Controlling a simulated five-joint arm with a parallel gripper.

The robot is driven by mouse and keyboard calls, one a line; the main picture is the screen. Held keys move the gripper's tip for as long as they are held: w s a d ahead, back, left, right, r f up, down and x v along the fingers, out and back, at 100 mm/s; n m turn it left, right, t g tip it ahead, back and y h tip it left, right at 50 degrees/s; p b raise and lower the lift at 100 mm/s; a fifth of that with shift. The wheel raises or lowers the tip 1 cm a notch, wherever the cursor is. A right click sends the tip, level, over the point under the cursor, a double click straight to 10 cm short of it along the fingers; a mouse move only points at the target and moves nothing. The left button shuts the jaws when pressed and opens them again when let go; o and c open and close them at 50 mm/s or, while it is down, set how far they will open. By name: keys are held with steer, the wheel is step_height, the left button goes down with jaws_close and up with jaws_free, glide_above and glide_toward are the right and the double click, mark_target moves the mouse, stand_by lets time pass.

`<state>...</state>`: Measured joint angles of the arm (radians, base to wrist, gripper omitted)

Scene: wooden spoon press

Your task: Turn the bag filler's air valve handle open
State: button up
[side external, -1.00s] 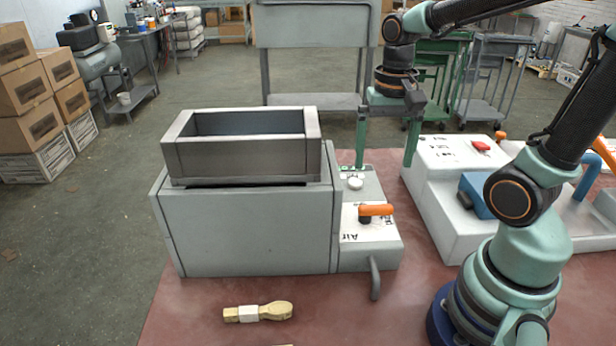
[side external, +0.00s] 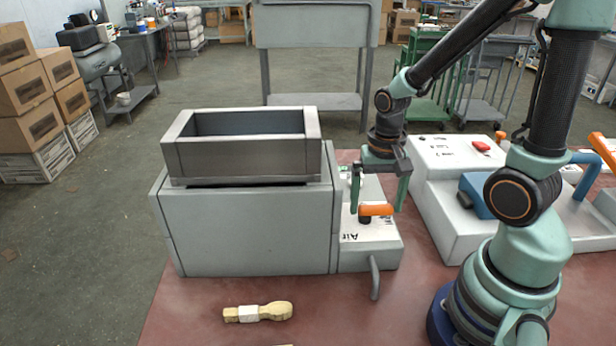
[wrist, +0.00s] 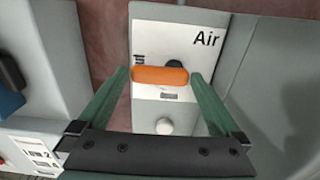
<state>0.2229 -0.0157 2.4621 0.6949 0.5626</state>
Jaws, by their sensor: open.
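The orange air valve handle (side external: 376,210) sits on a black hub on the white panel marked "Air" (side external: 362,236), on the low right part of the grey bag filler (side external: 250,232). It lies crosswise, pointing right in the side view. My gripper (side external: 377,208) is open and pointing down, with its green fingers on either side of the handle. In the wrist view the handle (wrist: 160,76) lies between the two fingertips (wrist: 160,74), lengthwise from one to the other. I cannot tell whether either finger touches it.
A white knob (wrist: 164,126) stands on the panel close to the handle. A grey lever (side external: 375,277) hangs at the filler's front right. A white machine (side external: 440,205) with a red button stands to the right. A wooden spoon (side external: 258,312) lies on the red table.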

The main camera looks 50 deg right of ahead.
steer(key=shift+c, duration=0.3)
steer(key=c, duration=0.9)
steer(key=shift+c, duration=0.2)
steer(key=shift+n, duration=0.3)
steer(key=n, duration=0.4)
steer(key=shift+w+d, duration=0.25)
steer(key=shift+w, duration=0.15)
steer(key=n, duration=0.5)
steer(key=shift+w, duration=0.4)
steer(key=n, duration=0.4)
steer(key=shift+w, duration=0.35)
steer(key=shift+w+a+n, duration=0.15)
steer(key=shift+n, duration=0.9)
steer(key=shift+w+a+n, duration=0.1)
steer(key=shift+w+n, duration=0.05)
steer(key=shift+n, duration=0.9)
